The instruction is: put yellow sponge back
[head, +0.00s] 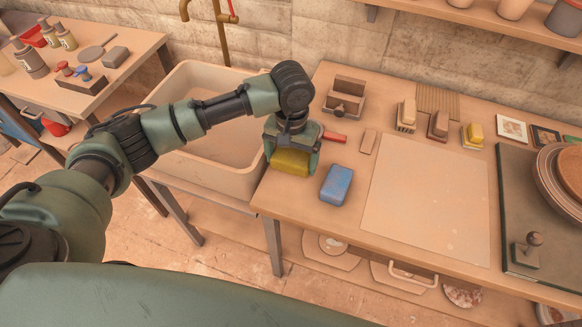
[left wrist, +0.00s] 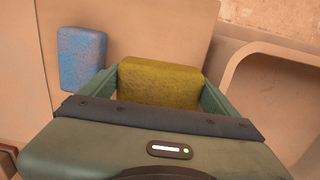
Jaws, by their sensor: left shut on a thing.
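The yellow sponge (head: 290,162) is between the fingers of my left gripper (head: 291,158), near the left edge of the wooden table. My left gripper is shut on it. In the left wrist view the yellow sponge (left wrist: 160,82) sits between the two green fingers of the left gripper (left wrist: 158,90). I cannot tell whether the sponge touches the tabletop. My right gripper is not in view.
A blue sponge (head: 336,184) lies just right of my left gripper. A basin (head: 200,82) stands to the left. A brown holder (head: 345,97) and a red-handled tool (head: 334,137) are behind. A pale board (head: 427,200) lies on the table (head: 282,188) to the right.

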